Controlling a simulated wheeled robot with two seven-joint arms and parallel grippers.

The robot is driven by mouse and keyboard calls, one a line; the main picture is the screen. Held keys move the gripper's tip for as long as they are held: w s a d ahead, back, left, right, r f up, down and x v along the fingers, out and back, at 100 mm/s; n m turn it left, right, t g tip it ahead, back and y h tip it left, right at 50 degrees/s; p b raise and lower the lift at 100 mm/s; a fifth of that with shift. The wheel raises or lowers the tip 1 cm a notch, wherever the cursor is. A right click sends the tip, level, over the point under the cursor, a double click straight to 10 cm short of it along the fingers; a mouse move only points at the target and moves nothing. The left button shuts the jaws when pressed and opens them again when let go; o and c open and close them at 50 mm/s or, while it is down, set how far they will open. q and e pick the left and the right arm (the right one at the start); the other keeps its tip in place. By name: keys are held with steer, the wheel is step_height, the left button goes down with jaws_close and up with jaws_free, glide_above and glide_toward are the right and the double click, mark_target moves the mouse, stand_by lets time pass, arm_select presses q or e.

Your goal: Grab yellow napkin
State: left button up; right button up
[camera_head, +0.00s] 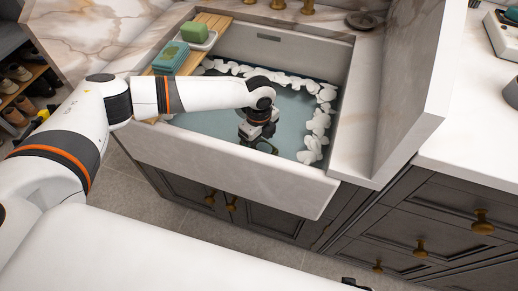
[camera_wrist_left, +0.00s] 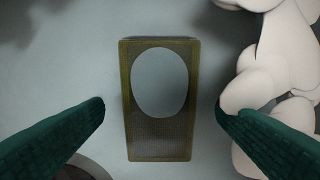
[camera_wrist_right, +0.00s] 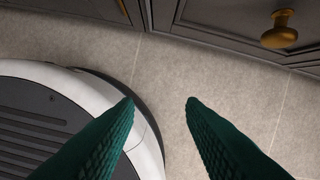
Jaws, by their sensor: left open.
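A flat olive-yellow rectangle (camera_wrist_left: 160,145) lies in the sink in the left wrist view, with a large pale oval in its upper middle. It is the only yellowish piece there; I cannot tell if it is cloth, nor whether the oval is a hole or a mark. My left gripper (camera_wrist_left: 160,104) is open, its green fingers to either side of the rectangle with nothing held. In the head view my left gripper (camera_head: 260,146) reaches down into the sink, and the rectangle is not clearly visible. My right gripper (camera_wrist_right: 160,100) is open and empty above the floor.
White foam-like clumps (camera_head: 318,122) line the sink (camera_head: 220,165), and some are close to my left gripper's right finger. A wooden board (camera_head: 190,62) with a green sponge (camera_head: 194,32) and teal block (camera_head: 170,57) lies across the sink's left side. Drawers (camera_head: 420,215) stand at right.

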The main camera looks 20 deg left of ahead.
arm_select(q)
step_height(320, 180, down, 2)
steer(key=c, duration=1.1)
